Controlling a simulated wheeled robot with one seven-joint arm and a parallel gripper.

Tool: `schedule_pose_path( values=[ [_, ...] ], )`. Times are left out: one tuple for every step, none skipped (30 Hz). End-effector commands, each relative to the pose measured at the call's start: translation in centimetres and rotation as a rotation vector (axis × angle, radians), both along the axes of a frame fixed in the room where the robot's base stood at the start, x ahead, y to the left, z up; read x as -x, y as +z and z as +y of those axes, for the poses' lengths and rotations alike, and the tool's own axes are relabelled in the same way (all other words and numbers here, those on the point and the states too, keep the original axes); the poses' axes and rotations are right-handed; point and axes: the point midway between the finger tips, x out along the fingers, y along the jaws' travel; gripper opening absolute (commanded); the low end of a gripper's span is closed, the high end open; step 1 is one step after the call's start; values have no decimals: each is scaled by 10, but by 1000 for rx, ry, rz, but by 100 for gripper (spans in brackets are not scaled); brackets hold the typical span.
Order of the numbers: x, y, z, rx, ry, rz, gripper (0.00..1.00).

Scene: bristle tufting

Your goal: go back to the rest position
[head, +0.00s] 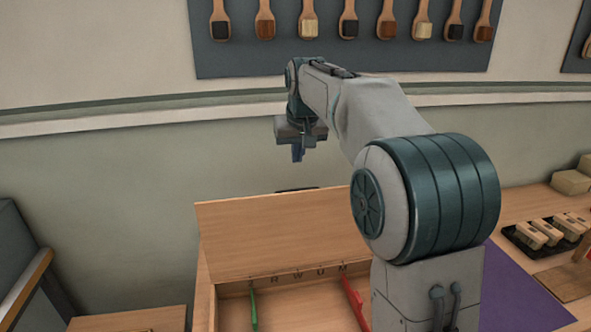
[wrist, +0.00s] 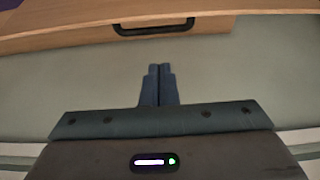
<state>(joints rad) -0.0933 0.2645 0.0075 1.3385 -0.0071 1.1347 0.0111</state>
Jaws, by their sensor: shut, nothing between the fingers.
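My gripper (head: 298,152) is raised in front of the wall in the head view, above and behind the open wooden box. Its two blue fingers point down. In the wrist view my gripper (wrist: 159,70) shows its fingertips pressed together with nothing between them. It is apart from everything around it. My arm crosses the head view from the lower right and hides part of the box.
A purple mat (head: 515,295) and brush blocks (head: 540,232) lie right. Brushes hang on a wall board (head: 270,58).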

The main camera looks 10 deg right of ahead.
Motion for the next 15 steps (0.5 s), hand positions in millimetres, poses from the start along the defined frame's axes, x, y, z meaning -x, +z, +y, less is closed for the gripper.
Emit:
schedule_pose_path(
  values=[
    [2,7,0,0,0,-2,0],
    [4,10,0,0,0,-2,0],
    [5,13,0,0,0,-1,0],
    [6,15,-1,0,0,0,0],
    [7,16,-1,0,0,1,0],
    [10,17,-1,0,0,2,0],
    [12,18,-2,1,-1,2,0],
    [16,19,-3,0,-2,3,0],
    [22,17,-5,1,-4,7,0],
    [28,17,-6,2,-6,9,0],
    [35,15,-8,2,-8,12,0],
    [47,12,-11,2,-10,16,0],
    [56,10,-13,3,-12,21,0],
    [66,7,-15,3,-16,26,0],
    [80,2,-19,4,-19,30,0]
  ],
)
